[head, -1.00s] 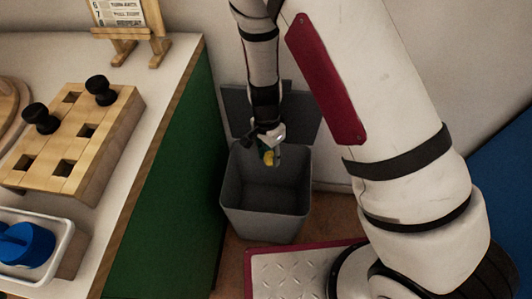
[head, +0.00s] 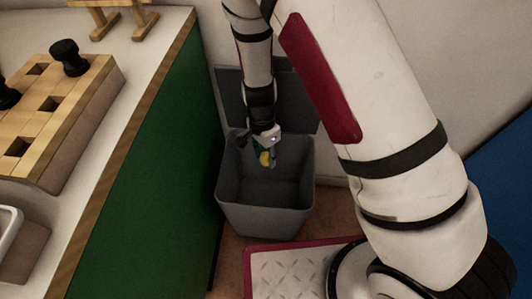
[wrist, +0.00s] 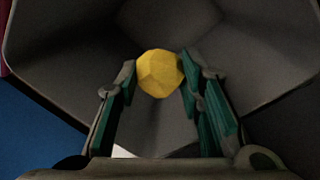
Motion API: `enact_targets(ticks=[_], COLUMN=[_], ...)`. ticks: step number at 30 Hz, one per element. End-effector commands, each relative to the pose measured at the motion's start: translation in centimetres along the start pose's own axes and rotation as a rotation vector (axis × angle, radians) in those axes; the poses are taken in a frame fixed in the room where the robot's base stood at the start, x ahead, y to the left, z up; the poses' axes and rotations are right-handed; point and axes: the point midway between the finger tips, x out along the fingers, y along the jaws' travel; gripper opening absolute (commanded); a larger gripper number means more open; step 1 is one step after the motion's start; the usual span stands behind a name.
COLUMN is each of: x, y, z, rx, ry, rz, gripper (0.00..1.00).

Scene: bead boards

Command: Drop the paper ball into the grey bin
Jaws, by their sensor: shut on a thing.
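The paper ball (wrist: 160,73) is yellow and faceted. It sits between the green-padded fingertips of my gripper (wrist: 157,82) in the wrist view, and my gripper is shut on it. In the head view the ball (head: 265,158) shows as a small yellow spot at the tip of my gripper (head: 266,152). The grey bin (head: 263,220) stands open on the floor, with its lid (head: 228,88) raised at the back. My gripper points down at the bin's opening, with the ball over it. In the wrist view the bin's inner walls (wrist: 70,45) surround the ball.
A white-topped counter (head: 75,215) with a green side (head: 145,165) stands left of the bin. It holds a wooden block (head: 75,125) with square holes and black knobs. The wall is close behind the bin. A blue surface (head: 505,190) is at the right.

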Motion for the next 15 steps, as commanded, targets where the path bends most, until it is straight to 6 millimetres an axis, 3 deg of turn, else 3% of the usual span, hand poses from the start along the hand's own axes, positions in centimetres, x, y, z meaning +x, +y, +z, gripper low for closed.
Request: enact_targets(ticks=[8, 9, 11, 15], x=[0.09, 0.08, 0.08, 0.08], y=[-0.04, -0.04, -0.04, -0.04], z=[-0.01, -0.02, -0.02, -0.02], rx=[0.000, 0.000, 0.000, 0.000], ry=[0.000, 0.000, 0.000, 0.000], rz=[-0.001, -0.001, -0.001, -0.001], gripper=[0.26, 0.43, 0.57, 0.58])
